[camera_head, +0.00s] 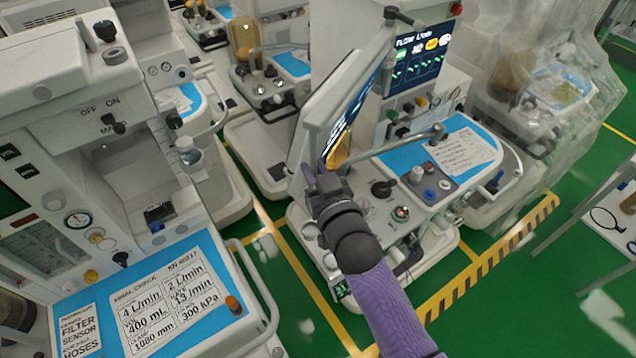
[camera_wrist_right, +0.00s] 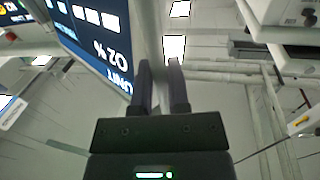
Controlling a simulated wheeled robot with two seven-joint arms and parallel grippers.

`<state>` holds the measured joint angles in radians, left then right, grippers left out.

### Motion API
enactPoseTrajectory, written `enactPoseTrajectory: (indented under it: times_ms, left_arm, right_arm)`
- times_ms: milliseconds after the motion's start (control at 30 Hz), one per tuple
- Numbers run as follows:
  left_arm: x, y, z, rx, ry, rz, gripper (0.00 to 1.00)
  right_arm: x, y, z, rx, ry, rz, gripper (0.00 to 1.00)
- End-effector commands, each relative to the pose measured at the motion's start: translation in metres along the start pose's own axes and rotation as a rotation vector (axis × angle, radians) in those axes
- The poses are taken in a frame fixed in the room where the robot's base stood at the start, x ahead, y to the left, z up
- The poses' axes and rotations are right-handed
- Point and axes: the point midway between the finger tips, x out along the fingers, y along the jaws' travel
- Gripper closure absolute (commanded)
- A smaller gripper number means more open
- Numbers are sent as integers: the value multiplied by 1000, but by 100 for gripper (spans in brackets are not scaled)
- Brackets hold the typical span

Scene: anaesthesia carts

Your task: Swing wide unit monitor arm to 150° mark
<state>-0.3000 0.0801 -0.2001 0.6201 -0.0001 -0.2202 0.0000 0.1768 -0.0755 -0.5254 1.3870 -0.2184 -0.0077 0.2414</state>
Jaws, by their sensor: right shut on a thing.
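The wide unit's monitor (camera_head: 345,88) is a thin pale panel with a dark lit screen, seen nearly edge-on in the head view. A dark jointed piece of the monitor arm (camera_head: 398,15) shows at its top. My right gripper (camera_head: 318,180) is at the panel's lower edge, shut on the monitor's edge. In the right wrist view its two dark fingers (camera_wrist_right: 161,88) stand a little apart at the pale border beside the lit screen (camera_wrist_right: 98,38). The exact contact is small and partly hidden. I cannot make out the 150° mark. My left gripper is out of view.
The central cart has a blue work surface (camera_head: 405,165), knobs, and a second screen (camera_head: 418,58). Another cart (camera_head: 150,290) stands close on the left. A plastic-covered unit (camera_head: 535,85) is at the right. Green floor (camera_head: 530,290) is open at the lower right, beyond a striped yellow line.

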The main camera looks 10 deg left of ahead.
Motion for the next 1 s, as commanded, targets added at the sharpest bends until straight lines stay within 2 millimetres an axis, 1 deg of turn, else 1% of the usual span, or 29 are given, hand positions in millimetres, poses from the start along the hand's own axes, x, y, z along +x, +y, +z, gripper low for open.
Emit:
enactPoseTrajectory:
  times_ms: [367,400,467,500,533,867,933,1000]
  left_arm:
    - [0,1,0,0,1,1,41]
    - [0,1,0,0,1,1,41]
    - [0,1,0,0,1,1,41]
    - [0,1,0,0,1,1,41]
    - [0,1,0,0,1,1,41]
    - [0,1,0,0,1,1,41]
    - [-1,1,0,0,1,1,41]
    - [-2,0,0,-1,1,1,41]
  right_arm:
    - [2,2,-3,-1,6,5,100]
    - [2,2,-3,-1,6,5,71]
    - [2,2,-3,-1,7,5,58]
    - [2,2,-3,-1,7,5,50]
    - [2,2,-3,-1,7,5,47]
    - [0,1,-1,0,3,4,47]
    - [-6,2,-1,-1,3,4,47]
    - [-17,2,-1,0,3,4,47]
